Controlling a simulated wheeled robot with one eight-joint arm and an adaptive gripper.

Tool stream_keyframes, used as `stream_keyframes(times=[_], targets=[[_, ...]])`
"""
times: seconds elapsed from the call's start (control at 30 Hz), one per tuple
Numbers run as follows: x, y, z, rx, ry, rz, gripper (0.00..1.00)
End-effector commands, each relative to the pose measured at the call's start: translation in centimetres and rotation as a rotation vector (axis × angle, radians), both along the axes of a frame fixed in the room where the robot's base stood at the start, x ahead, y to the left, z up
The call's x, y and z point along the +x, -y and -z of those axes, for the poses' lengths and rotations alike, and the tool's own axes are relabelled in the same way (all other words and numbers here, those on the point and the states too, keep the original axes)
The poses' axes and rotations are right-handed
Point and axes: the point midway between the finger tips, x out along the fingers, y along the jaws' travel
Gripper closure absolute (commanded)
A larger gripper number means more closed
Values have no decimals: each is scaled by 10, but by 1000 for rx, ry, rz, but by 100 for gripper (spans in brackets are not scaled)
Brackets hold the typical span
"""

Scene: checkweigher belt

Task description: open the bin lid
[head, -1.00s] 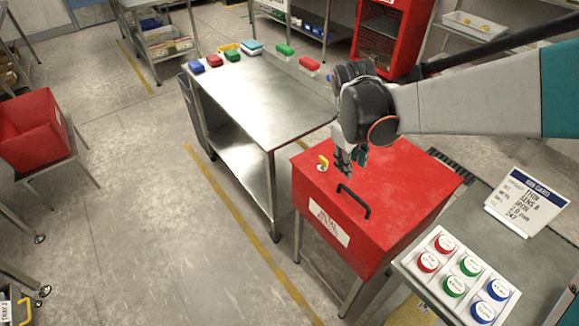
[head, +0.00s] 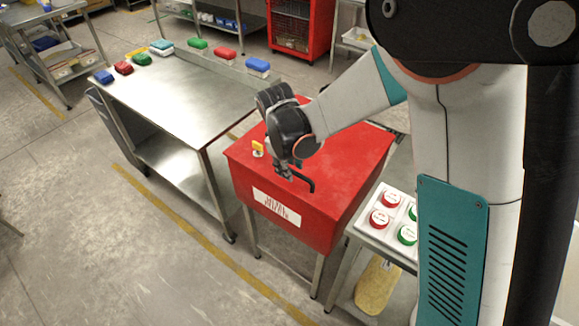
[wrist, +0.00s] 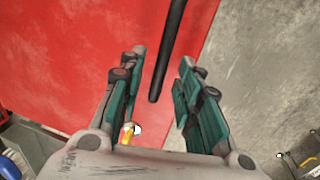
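The red bin (head: 320,222) stands on metal legs with a white label on its front. Its flat red lid (head: 345,150) is down. A black bar handle (head: 303,181) is on the lid near the front edge. My gripper (head: 284,168) points down just above the lid, at the handle's left end. In the wrist view my gripper (wrist: 163,58) is open, with the handle (wrist: 168,50) showing between its two fingers. Neither finger visibly touches it. A small yellow-topped fitting (head: 258,148) is on the lid's left side; it also shows in the wrist view (wrist: 127,133).
A steel table (head: 180,85) with several coloured packs along its edges stands at the left. A white tray (head: 375,232) with red and green round pieces is right of the bin, partly hidden by my arm. Open floor (head: 120,240) lies at the front left.

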Motion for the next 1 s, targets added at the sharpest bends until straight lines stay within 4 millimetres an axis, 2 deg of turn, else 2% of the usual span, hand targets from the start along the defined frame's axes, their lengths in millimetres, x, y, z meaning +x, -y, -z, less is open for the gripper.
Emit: stream_keyframes(times=[0.17,0.3,0.53,0.67,0.87,1.0], targets=[[0,0,0,0,0,0,71],[0,0,0,0,0,0,100],[0,0,-1,1,-1,1,100],[1,2,-8,9,-12,2,100],[7,7,-40,52,-67,5,100],[17,15,-77,107,-137,6,100]])
